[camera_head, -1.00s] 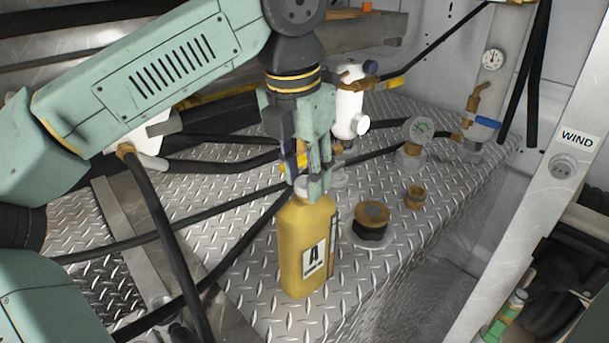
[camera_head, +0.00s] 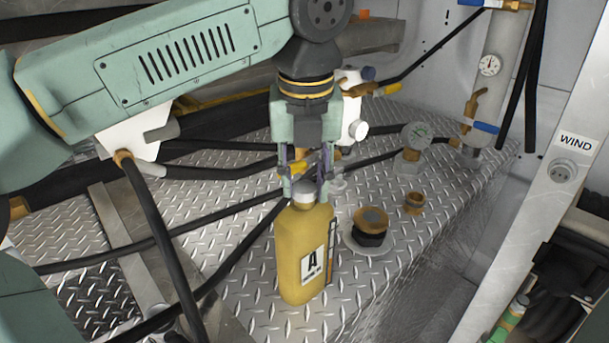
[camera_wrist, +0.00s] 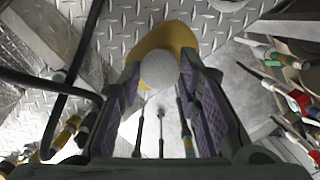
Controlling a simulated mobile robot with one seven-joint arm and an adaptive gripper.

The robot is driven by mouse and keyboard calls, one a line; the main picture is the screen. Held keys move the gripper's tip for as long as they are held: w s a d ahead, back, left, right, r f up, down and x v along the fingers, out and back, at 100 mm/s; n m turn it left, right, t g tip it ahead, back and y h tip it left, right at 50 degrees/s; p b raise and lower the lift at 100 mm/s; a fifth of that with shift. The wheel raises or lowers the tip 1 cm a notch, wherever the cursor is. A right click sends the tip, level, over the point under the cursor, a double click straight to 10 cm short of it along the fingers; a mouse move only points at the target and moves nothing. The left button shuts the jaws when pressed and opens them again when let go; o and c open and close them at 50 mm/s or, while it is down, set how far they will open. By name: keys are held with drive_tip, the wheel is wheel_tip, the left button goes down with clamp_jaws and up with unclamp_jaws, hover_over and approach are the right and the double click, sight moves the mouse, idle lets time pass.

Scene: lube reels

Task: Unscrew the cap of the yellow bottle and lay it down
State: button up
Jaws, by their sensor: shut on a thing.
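The yellow bottle (camera_head: 288,255) stands upright on the metal tread-plate deck, its black-on-white "A" label facing the front right. Its white cap (camera_head: 303,194) sits at the top of the neck. My gripper (camera_head: 305,193) points straight down over the bottle, one finger on each side of the cap, and is shut on it. In the wrist view the round cap (camera_wrist: 159,70) lies between the purple finger pads, with the bottle's yellow shoulder (camera_wrist: 172,36) behind it. The cap's threads and any gap below it cannot be made out.
Bare deck (camera_head: 425,235) shows at the right.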

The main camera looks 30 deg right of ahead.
drive_tip(key=n+p, duration=0.1)
drive_tip(key=n, duration=0.2)
drive_tip(key=shift+s+n+y, duration=0.1)
drive_tip(key=shift+n+y, duration=0.2)
drive_tip(key=shift+f+n, duration=0.15)
drive_tip(key=shift+n, duration=0.55)
drive_tip(key=shift+p, duration=0.3)
drive_tip(key=n, duration=0.2)
drive_tip(key=shift+d+n+y+p, duration=0.1)
drive_tip(key=shift+n+y+p, duration=0.2)
drive_tip(key=shift+p, duration=0.05)
drive_tip(key=n, duration=0.2)
drive_tip(key=shift+f+n+y, duration=0.1)
drive_tip(key=shift+n+y, duration=0.2)
